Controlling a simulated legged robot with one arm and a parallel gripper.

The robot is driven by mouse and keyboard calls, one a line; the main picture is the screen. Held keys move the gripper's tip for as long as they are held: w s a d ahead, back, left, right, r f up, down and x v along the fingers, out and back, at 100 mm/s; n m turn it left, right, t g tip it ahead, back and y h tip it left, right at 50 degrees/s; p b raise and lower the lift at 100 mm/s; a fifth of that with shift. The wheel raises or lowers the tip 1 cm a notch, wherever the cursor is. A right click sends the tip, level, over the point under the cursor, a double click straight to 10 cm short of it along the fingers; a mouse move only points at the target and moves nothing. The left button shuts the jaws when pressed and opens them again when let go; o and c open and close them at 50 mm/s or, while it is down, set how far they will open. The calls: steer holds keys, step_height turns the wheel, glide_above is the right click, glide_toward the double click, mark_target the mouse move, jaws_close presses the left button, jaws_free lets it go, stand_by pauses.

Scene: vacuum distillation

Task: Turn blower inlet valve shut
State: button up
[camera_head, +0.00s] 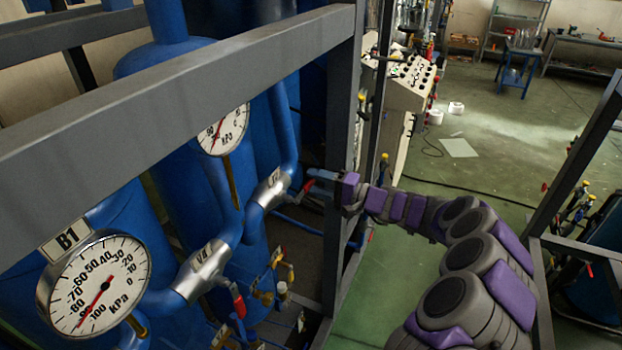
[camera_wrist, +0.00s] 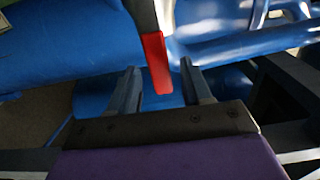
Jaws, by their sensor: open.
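A silver valve body (camera_head: 270,188) with a partly legible V label sits on a blue pipe in the head view. Its red lever handle (camera_head: 308,186) points toward my gripper (camera_head: 318,184), which reaches in from the right past the grey frame post. In the wrist view the red handle (camera_wrist: 156,64) hangs between the two fingers of my gripper (camera_wrist: 158,68). The fingers are spread, with a visible gap on each side of the handle. A second silver valve, marked V4 (camera_head: 198,270), sits lower left with its own red handle (camera_head: 238,300). No label reads "blower inlet".
A grey frame beam (camera_head: 180,90) crosses above the pipes, and a grey post (camera_head: 340,170) stands beside my gripper. A gauge marked B1 (camera_head: 95,285) and another gauge (camera_head: 223,130) are at left. Small yellow-handled valves (camera_head: 280,262) sit below. Green floor (camera_head: 480,160) is open at right.

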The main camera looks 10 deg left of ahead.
mark_target(312, 184)
steer(key=x, duration=0.3)
steer(key=s+x, duration=0.1)
steer(key=x, duration=0.1)
steer(key=shift+a+f, duration=0.2)
steer(key=shift+a, duration=0.05)
steer(key=shift+w+d+r, duration=0.1)
steer(key=shift+d+r, duration=0.05)
steer(key=shift+d, duration=0.9)
steer(key=shift+c, duration=0.2)
steer(key=shift+d, duration=0.2)
steer(key=shift+c, duration=0.7)
steer(key=shift+d, duration=0.1)
steer(key=shift+c, duration=0.8)
steer(key=shift+a, duration=0.4)
steer(key=c, duration=0.3)
steer(key=shift+a, duration=0.1)
jaws_close()
